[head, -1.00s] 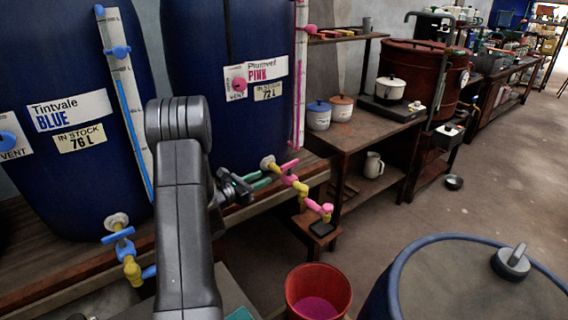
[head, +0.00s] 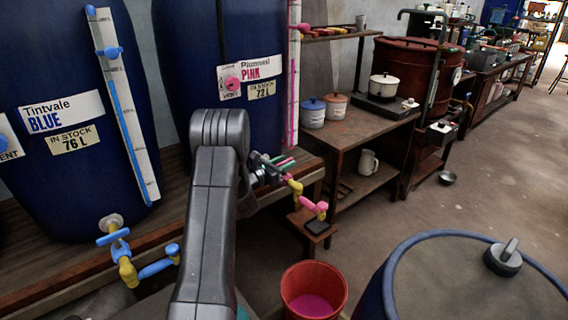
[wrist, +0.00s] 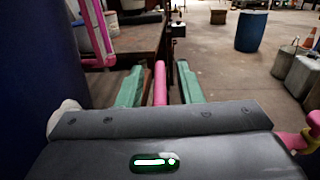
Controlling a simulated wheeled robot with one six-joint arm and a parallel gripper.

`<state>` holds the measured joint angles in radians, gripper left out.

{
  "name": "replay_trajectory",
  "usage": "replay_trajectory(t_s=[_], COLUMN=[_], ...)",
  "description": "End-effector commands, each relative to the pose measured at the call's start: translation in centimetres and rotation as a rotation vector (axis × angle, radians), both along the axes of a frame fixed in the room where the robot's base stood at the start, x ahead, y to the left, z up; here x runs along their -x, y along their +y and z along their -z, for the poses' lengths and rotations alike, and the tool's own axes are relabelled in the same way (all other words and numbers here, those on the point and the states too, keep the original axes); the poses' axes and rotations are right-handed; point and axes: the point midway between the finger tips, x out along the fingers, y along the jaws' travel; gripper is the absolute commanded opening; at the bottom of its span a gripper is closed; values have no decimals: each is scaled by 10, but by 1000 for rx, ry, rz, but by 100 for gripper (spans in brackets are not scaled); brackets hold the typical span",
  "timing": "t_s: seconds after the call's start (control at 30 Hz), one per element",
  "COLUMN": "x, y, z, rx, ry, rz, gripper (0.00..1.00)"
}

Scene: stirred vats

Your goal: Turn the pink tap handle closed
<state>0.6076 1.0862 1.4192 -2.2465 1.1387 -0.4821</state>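The pink tap handle (wrist: 160,84) is a straight pink bar between the green fingers of my gripper (wrist: 159,86) in the wrist view. A gap shows on each side of it, so the fingers are open around it and not pressed on it. In the head view my gripper (head: 277,167) is at the tap low on the pink vat (head: 222,118), and the handle is mostly hidden by the fingers. The yellow tap body (head: 295,186) and pink spout (head: 317,208) show to the right. I cannot tell whether liquid runs from the spout.
A red bucket (head: 313,290) with pink liquid stands on the floor below. A blue tap (head: 118,244) sits on the blue vat (head: 75,120) at left. A wooden bench (head: 360,130) stands behind, and a lidded blue drum (head: 470,280) at front right.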

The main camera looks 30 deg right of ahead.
Motion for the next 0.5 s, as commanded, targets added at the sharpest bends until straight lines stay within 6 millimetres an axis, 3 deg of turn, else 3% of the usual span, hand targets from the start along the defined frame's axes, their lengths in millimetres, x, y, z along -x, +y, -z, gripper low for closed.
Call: replay_trajectory(t_s=[0.3,0.47,0.5], x=[-1,-1,-1], y=[-2,-2,-2], z=[0,0,0], rx=[-1,-1,-1], ry=[0,0,0], rz=[-1,-1,-1], gripper=[31,0,0])
